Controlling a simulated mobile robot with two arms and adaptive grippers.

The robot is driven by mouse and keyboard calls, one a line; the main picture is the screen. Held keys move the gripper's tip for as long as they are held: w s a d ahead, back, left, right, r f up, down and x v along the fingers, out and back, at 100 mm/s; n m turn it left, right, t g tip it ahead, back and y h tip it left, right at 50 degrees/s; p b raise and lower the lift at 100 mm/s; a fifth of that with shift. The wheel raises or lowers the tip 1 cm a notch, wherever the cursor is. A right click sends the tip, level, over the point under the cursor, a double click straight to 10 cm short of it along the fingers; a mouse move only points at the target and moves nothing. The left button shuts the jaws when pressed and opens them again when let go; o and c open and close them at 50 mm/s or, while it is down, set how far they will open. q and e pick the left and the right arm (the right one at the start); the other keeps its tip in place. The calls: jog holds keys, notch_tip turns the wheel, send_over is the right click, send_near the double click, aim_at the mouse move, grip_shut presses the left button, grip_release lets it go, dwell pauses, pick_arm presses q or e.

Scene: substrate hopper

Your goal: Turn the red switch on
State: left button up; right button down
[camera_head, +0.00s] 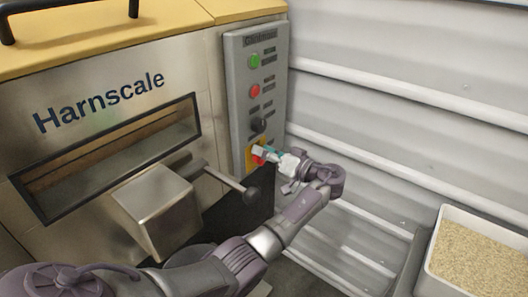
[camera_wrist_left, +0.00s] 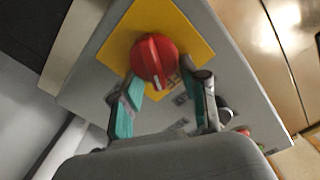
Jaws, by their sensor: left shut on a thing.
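The red switch (camera_wrist_left: 155,58) is a round knob with a raised grip bar and a pale mark, on a yellow square plate (camera_wrist_left: 196,40) in the wrist view. In the head view the plate (camera_head: 249,151) is low on the grey control panel (camera_head: 238,115), and the red switch (camera_head: 257,157) is partly hidden by my gripper. My left gripper (camera_head: 267,153) is at the switch, its fingers on either side of the knob, shut on it. In the wrist view the fingers of the left gripper (camera_wrist_left: 162,88) have teal pads. My right gripper is not in view.
Above the switch the panel carries a green button (camera_head: 254,61), a red button (camera_head: 254,91) and a black knob (camera_head: 259,125). A metal lever with a dark end (camera_head: 249,193) sticks out from the hopper (camera_head: 190,65) below the gripper. A bin of grain (camera_head: 436,262) stands at right.

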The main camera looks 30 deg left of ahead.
pick_arm(q)
jog(key=m, duration=0.2)
jog(key=m+p, duration=0.1)
jog(key=m, duration=0.1)
jog(key=shift+w+f+m, duration=0.2)
jog(key=shift+w+m, duration=0.1)
jog(key=shift+w, duration=0.05)
jog(key=shift+w+d+f+m+p, duration=0.1)
jog(key=shift+f+m+p, duration=0.25)
jog(key=shift+m, duration=0.9)
jog(key=shift+w+a+f+m+p, duration=0.1)
jog(key=shift+m+p, duration=0.35)
jog(key=shift+m, duration=0.85)
jog(key=shift+d+f+m+p, duration=0.1)
jog(key=shift+f+m+p, duration=0.25)
jog(key=shift+m, duration=0.9)
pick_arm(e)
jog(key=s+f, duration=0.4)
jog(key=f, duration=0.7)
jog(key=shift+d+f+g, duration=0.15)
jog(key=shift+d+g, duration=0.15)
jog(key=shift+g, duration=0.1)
pick_arm(q)
jog(key=shift+r, duration=0.1)
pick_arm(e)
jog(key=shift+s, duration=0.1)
pick_arm(q)
jog(key=o, duration=1.1)
